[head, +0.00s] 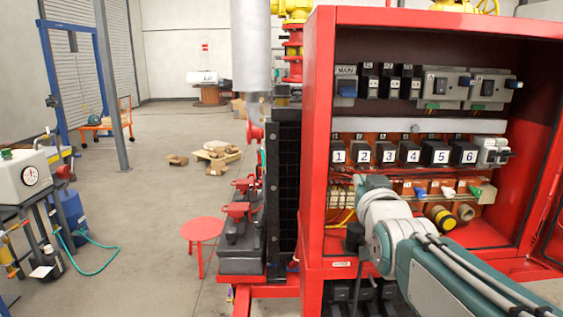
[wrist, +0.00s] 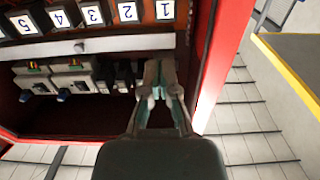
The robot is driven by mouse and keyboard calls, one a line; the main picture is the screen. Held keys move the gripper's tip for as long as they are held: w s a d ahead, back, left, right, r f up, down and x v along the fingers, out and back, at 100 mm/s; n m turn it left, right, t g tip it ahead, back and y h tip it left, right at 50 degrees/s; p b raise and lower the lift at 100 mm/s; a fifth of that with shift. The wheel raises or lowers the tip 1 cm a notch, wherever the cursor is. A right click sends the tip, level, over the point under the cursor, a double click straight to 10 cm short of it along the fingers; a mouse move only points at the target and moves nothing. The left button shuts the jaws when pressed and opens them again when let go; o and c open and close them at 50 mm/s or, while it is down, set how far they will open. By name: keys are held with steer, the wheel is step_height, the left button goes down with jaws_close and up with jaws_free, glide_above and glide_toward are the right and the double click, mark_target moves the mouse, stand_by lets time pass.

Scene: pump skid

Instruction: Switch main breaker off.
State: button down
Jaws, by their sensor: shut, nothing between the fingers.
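The main breaker (head: 346,80) is a grey block with a label at its top and a blue lever (head: 347,91) below it. It sits at the left end of the upper row in the red cabinet. In the wrist view the row appears upside down, and my gripper hides most or all of the main breaker. My gripper (wrist: 161,70) is shut and empty, with its fingertips in line with that end of the row. I cannot tell whether it touches anything. In the head view I cannot make out its fingertips.
Small dark breakers (head: 388,80) and two larger grey ones (head: 440,87) stand to the right in the same row. Numbered switches (head: 385,152) run below, under a grey rail (head: 420,126). The red cabinet's left post (head: 318,130) is close beside the main breaker.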

steer(key=s+f+g, duration=1.2)
steer(key=s+f, duration=0.9)
steer(key=s, duration=0.3)
steer(key=shift+s+a, duration=0.15)
steer(key=shift+f, duration=0.1)
